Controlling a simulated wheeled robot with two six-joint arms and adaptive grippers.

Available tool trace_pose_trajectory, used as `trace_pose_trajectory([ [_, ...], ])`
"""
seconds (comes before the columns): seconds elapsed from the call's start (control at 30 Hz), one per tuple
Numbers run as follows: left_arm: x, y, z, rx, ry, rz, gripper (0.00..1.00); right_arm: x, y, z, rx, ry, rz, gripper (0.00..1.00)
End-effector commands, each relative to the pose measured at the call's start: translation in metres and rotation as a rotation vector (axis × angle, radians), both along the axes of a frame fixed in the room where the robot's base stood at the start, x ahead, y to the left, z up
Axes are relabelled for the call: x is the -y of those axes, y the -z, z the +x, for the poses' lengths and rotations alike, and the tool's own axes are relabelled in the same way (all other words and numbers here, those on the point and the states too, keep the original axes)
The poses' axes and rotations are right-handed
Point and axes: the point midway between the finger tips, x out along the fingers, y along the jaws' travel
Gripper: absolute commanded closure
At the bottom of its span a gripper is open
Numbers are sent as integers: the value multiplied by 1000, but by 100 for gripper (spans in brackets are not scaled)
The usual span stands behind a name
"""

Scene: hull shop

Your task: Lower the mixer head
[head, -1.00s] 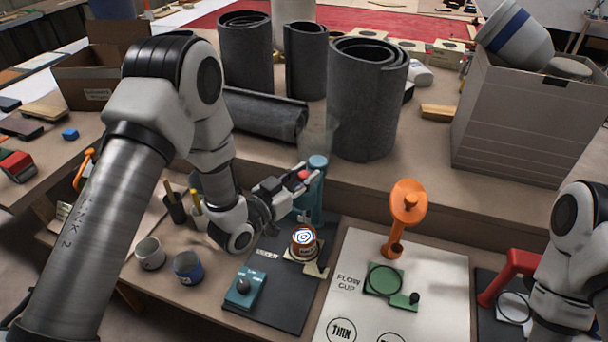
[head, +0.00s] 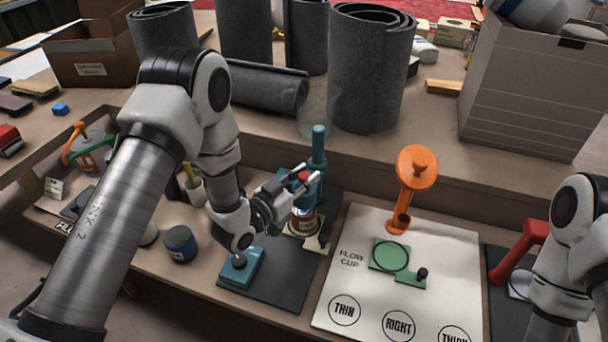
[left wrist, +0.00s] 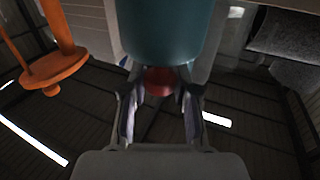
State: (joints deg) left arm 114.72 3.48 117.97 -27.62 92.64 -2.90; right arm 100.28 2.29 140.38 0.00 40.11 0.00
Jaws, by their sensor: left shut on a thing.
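The mixer is a teal stand with an upright column (head: 318,150) on a dark base plate (head: 285,285). Its teal head with a red knob (head: 303,176) sits partway down the column, just above an orange-brown jar (head: 303,224). My left gripper (head: 292,188) is shut at the mixer head's red knob. In the left wrist view, the fingers (left wrist: 158,98) stand on both sides of the red knob (left wrist: 158,80), below a large teal part (left wrist: 168,30). The gripper partly hides the head and jar top. My right arm shows at the right edge; its gripper is out of frame.
A teal box with a knob (head: 240,268) is at the base plate's front. A white flow cup board (head: 345,285) with an orange stand (head: 416,168) lies right. Dark rolls (head: 365,75) stand on the raised shelf behind.

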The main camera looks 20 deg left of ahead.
Motion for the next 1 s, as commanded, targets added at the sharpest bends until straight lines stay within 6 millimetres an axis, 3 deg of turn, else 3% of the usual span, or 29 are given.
trace_pose_trajectory([
  [0.03,1,6,-2,-15,2,3,100,0,1,0,0,0,0,60],
  [0.07,1,6,-2,-15,2,3,67,0,1,0,0,0,0,60],
  [0.1,1,6,-2,-16,2,3,53,0,1,0,0,0,0,60],
  [0.13,1,6,-2,-16,2,3,46,0,1,0,0,0,0,60],
  [0.53,-4,4,-9,-11,0,2,46,0,0,0,0,0,0,60],
  [1.0,-47,5,-102,-15,-2,0,46,0,0,0,0,0,0,60],
])
